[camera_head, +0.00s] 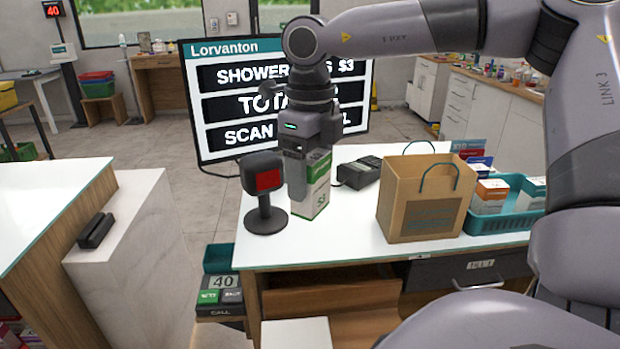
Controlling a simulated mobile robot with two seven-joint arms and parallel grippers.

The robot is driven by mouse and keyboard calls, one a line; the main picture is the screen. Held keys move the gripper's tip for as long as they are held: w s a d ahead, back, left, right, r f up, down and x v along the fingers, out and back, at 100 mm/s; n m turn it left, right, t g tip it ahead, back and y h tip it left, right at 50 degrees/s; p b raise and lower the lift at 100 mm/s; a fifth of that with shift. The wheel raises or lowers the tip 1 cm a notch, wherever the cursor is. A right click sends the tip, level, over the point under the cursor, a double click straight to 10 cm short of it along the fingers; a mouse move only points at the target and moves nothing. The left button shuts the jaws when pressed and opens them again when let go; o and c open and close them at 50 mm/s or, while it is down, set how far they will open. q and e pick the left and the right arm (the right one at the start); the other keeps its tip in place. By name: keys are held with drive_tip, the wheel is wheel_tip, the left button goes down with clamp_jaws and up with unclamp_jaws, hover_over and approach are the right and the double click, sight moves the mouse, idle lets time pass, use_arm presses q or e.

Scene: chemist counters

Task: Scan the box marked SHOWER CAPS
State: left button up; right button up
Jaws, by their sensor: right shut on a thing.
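My right gripper (298,175) comes down from above and is shut on a white and green box (317,187). The box is upright, at or just above the white counter; I cannot tell if it touches. Its side shows "$3"; its name is hidden behind the gripper. Just left of the box stands a black scanner (264,192) with a red window on a round base. Behind, a screen (222,107) reads "SHOWER", "$3", "TOTA" and "SCAN", partly covered by my right arm. My left gripper is not in view.
A brown paper bag (426,196) stands right of the box, with a teal basket (500,222) of small boxes beyond it. A black card device (358,172) lies behind the box. The counter (345,236) is clear between box and bag. A drawer (334,296) below is open.

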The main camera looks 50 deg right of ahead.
drive_tip(key=r, duration=0.3)
drive_tip(key=s+r, duration=0.1)
drive_tip(key=r, duration=0.6)
drive_tip(key=shift+s+a, duration=0.2)
drive_tip(key=shift+s, duration=0.05)
drive_tip(key=s+d+m, duration=0.3)
drive_tip(key=d+m, duration=0.2)
drive_tip(key=d, duration=0.8)
drive_tip(key=s+d+m, duration=0.4)
drive_tip(key=d+m, duration=0.1)
drive_tip(key=d, duration=0.8)
drive_tip(key=shift+m, duration=0.3)
drive_tip(key=shift+s, duration=0.1)
